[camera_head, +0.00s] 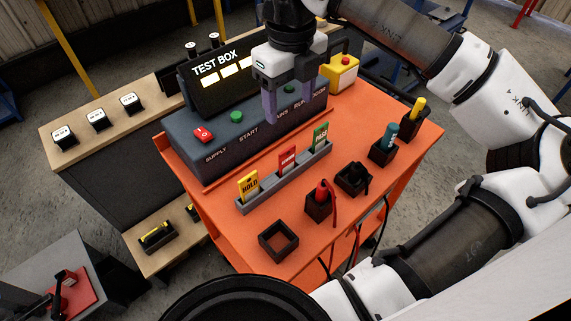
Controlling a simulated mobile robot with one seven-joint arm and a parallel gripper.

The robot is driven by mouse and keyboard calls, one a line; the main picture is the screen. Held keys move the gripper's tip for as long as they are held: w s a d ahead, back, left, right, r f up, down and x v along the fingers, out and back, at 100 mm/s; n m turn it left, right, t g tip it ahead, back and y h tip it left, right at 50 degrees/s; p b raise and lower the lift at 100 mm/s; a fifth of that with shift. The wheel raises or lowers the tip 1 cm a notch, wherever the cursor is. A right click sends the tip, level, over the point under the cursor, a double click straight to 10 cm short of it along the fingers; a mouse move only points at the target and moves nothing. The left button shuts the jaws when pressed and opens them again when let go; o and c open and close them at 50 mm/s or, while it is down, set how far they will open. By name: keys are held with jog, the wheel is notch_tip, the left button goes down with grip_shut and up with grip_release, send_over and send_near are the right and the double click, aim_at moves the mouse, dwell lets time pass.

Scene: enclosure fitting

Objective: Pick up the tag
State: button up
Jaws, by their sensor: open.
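Three upright tags stand in a grey slotted rack (285,177) on the orange bench. The yellow tag (248,185) reads HOLD and is at the left. The red tag (287,160) is in the middle, its word too small to read. The green tag (320,136) is at the right, its word also unclear. My gripper (288,100) is open and empty, pointing down in front of the test box. In the picture it is above and behind the rack, apart from the tags. It hides part of the test box's lettering and controls.
The test box (217,139) with a red switch and green buttons stands behind the rack. Black holders hold a red-handled tool (321,190), a teal item (389,138) and a yellow item (417,109). An empty square holder (278,242) is at front. A yellow box (341,73) with a red button stands behind.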

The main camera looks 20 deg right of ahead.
aim_at(287, 149)
jog(key=f, duration=0.9)
jog(key=shift+s+a+f+p, duration=0.15)
jog(key=shift+s+f+p, duration=0.1)
jog(key=shift+p, duration=0.05)
jog(key=shift+w+a+f+p, duration=0.1)
jog(key=shift+f+p, duration=0.4)
jog(key=shift+f, duration=0.95)
jog(key=shift+a+f+p, duration=0.1)
jog(key=shift+f+p, duration=0.4)
jog(key=shift+f, duration=0.95)
jog(key=c, duration=1)
jog(key=shift+r, duration=0.1)
jog(key=shift+c, duration=0.2)
